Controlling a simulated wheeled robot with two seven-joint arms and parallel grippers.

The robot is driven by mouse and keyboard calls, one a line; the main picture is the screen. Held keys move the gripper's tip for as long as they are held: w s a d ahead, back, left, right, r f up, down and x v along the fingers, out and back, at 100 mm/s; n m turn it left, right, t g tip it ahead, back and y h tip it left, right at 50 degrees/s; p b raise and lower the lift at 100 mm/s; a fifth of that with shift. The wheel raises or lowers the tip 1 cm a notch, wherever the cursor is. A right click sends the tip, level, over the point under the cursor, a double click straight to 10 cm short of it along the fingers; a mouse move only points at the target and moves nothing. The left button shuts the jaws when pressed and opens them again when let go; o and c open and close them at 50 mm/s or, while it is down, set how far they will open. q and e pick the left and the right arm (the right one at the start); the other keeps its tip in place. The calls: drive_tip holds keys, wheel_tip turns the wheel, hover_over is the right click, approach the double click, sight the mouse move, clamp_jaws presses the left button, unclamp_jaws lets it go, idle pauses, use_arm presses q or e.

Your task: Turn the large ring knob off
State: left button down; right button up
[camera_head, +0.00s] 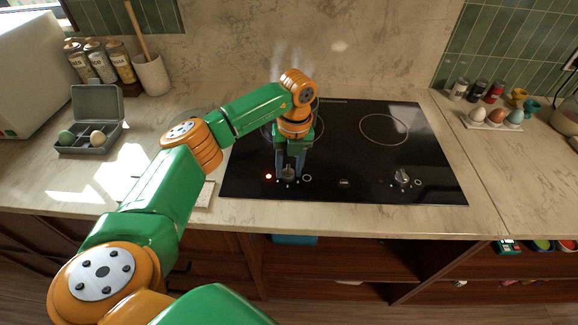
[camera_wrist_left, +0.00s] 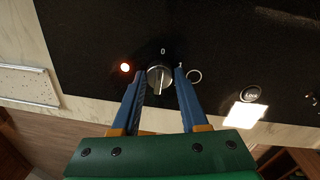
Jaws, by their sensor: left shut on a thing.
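The black glass cooktop (camera_head: 350,187) has two knobs along its front edge. The left knob (camera_head: 288,176) has a ring mark (camera_head: 307,178) on its right and a lit red light (camera_head: 268,176) on its left. My left gripper (camera_head: 290,170) reaches down to this knob and is shut on it. In the left wrist view the round silver-and-black knob (camera_wrist_left: 159,80) sits between the blue fingers, its grip bar nearly upright in the picture, with a 0 mark above it. The right knob (camera_head: 402,177) stands free. My right gripper is not in view.
Faint steam rises behind my left arm, which partly hides the left cooking zone. A grey egg box (camera_head: 97,112), spice jars (camera_head: 100,63) and a utensil pot (camera_head: 151,75) stand at left. An egg tray (camera_head: 492,122) and small jars are at right.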

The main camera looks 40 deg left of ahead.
sight(291, 172)
use_arm(q)
drive_tip(key=c, duration=0.7)
unclamp_jaws()
drive_tip(key=r, duration=0.2)
drive_tip(key=r+b, duration=0.1)
drive_tip(key=r, duration=0.3)
drive_tip(key=shift+w+d+r+b, duration=0.1)
drive_tip(key=shift+w+d+b, duration=0.05)
drive_tip(key=shift+w+b, duration=0.15)
drive_tip(key=shift+r, duration=0.5)
drive_tip(key=shift+s, duration=0.1)
drive_tip(key=shift+f, duration=0.1)
